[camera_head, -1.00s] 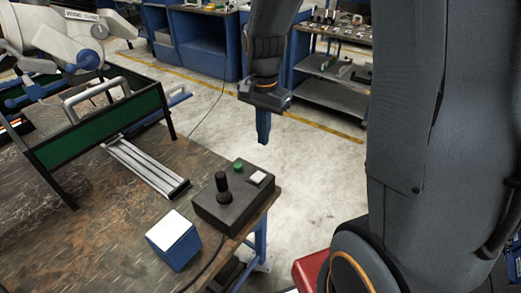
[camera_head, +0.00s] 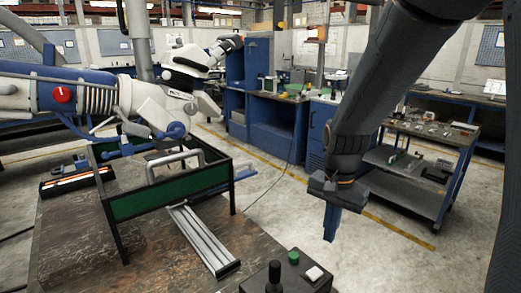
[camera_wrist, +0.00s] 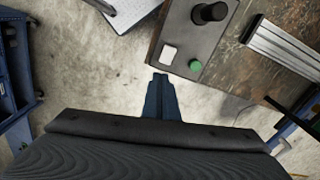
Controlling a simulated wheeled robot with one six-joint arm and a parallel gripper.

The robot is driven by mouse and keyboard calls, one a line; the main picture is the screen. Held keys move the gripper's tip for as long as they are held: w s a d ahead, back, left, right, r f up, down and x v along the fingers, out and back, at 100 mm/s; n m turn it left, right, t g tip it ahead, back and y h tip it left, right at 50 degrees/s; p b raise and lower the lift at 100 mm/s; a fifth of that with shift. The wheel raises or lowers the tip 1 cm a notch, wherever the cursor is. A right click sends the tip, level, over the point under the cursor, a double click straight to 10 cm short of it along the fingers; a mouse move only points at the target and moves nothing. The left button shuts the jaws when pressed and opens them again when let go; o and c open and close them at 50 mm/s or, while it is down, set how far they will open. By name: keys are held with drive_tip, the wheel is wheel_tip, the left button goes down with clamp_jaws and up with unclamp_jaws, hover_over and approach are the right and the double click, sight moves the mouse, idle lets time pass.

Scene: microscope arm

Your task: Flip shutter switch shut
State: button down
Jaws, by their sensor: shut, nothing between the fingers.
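A dark control box (camera_head: 262,286) stands at the table's near right edge, cut off by the bottom of the head view. It carries a black joystick (camera_head: 275,275), a green button (camera_head: 294,257) and a white switch (camera_head: 314,273). In the wrist view the white switch (camera_wrist: 169,54) lies just beyond my fingertips, with the green button (camera_wrist: 195,65) to its right. I cannot tell which way the switch is tipped, or whether it is the shutter switch. My gripper (camera_head: 331,232) is shut and empty, pointing down above the floor beside the table, apart from the box.
A white and blue microscope arm (camera_head: 165,100) reaches in from the left. A green-panelled frame (camera_head: 165,196) and a metal rail (camera_head: 203,238) are on the table (camera_head: 165,268). Blue cabinets (camera_head: 270,115) and a grey cart (camera_head: 410,190) stand behind. The floor under my gripper is clear.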

drive_tip(key=s+f+n+t+b, duration=0.1)
drive_tip(key=s+f+n+b, duration=0.2)
drive_tip(key=s+f+n, duration=0.2)
drive_tip(key=s+n, duration=0.2)
drive_tip(key=shift+a+f+n, duration=0.15)
drive_tip(key=shift+a+n, duration=0.15)
drive_tip(key=c, duration=2.4)
unclamp_jaws()
drive_tip(key=shift+s+a+f+n, duration=0.1)
drive_tip(key=shift+s+f+n, duration=0.1)
drive_tip(key=shift+n, duration=0.1)
drive_tip(key=o, duration=0.7)
drive_tip(key=shift+s, duration=0.1)
drive_tip(key=shift+o, duration=1.3)
drive_tip(key=shift+w+b, duration=0.2)
drive_tip(key=shift+b, duration=0.1)
drive_tip(key=m+g+y+b, duration=0.3)
drive_tip(key=m+g+y, duration=0.1)
drive_tip(key=m, duration=0.7)
approach(315, 272)
drive_tip(key=p+x, duration=0.1)
drive_tip(key=x, duration=0.6)
drive_tip(key=shift+a+f, duration=0.1)
drive_tip(key=shift+f, duration=0.15)
drive_tip(key=shift+c, duration=0.2)
